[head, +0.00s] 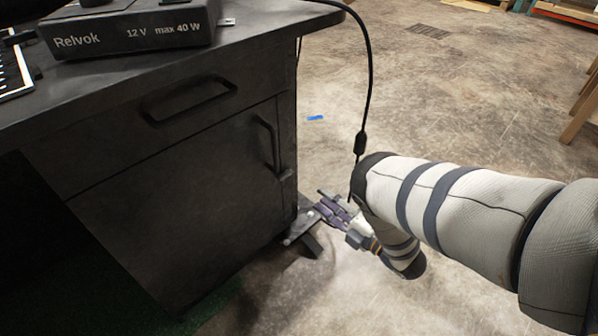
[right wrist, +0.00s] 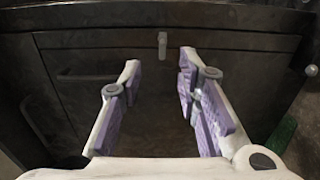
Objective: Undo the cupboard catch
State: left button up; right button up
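The dark cupboard door (head: 190,205) is closed, under a drawer in a black desk. It has a bar handle (head: 266,143) near its right edge. A small catch (head: 286,175) sits just below the handle at the door's edge; in the right wrist view the catch (right wrist: 162,45) shows as a pale tab ahead of the fingers. My right gripper (head: 308,220) is low beside the cupboard's right front edge. In the right wrist view my right gripper (right wrist: 160,66) is open and empty, its purple-padded fingers either side of the catch's line, apart from it. My left gripper is out of view.
A black Relvok box (head: 130,30) stands on the desk top (head: 255,28). A black cable (head: 371,75) hangs from the desk close to my right arm. A blue scrap (head: 315,118) lies on the floor. The concrete floor (head: 450,110) to the right is mostly clear.

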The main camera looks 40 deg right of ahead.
aim_at(290, 175)
jog(key=w+b, duration=0.1)
jog(key=w, duration=0.2)
jog(key=w+b, duration=0.1)
jog(key=w, duration=0.3)
jog(key=w+a+b, duration=0.1)
jog(key=w, duration=0.2)
jog(key=shift+w+f, duration=0.25)
jog(key=shift+w, duration=0.5)
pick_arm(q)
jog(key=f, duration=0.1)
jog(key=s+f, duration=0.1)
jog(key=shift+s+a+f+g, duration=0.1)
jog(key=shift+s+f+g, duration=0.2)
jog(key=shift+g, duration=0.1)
pick_arm(e)
jog(key=shift+r, duration=0.1)
grip_shut()
